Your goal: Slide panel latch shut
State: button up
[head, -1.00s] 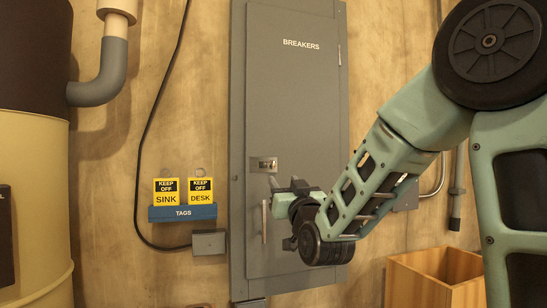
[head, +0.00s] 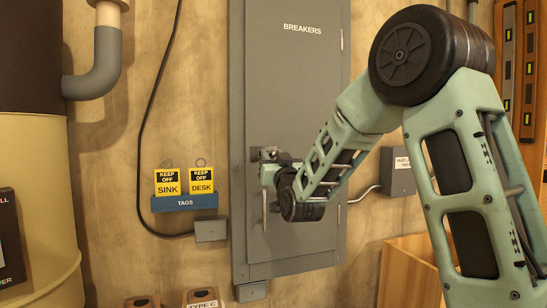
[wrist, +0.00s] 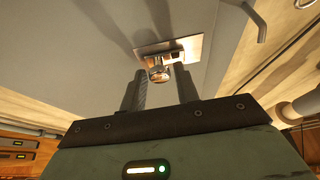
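The grey breaker panel (head: 290,90) is closed on the wall, with "BREAKERS" on its door. Its small metal latch (head: 266,153) sits at the door's left edge, largely hidden behind my gripper in the head view. In the wrist view the latch plate (wrist: 182,47) and its round knob (wrist: 159,74) show clearly. My gripper (wrist: 160,77) is open, its two fingers apart on either side of the knob at the tips. I see gaps beside the knob and no clear contact. My gripper also shows in the head view (head: 267,168), at the latch.
A door handle (head: 264,212) hangs below the latch. A blue tag rack (head: 184,202) with yellow "SINK" and "DESK" tags is to the left, above a grey box (head: 211,230). A wooden crate (head: 408,275) stands at lower right.

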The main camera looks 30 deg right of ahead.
aim_at(257, 149)
grip_shut()
jog(key=shift+w+a+f+b, duration=0.1)
jog(key=shift+w+a+b, duration=0.1)
jog(key=shift+a+b, duration=0.45)
jog(key=shift+w+a+f+b, duration=0.1)
jog(key=shift+w+a+b, duration=0.05)
jog(key=shift+a+b, duration=0.45)
jog(key=shift+w+a, duration=0.1)
jog(key=shift+a, duration=0.25)
jog(key=shift+r, duration=0.2)
jog(key=shift+o, duration=2.2)
grip_release()
jog(key=shift+a, duration=0.15)
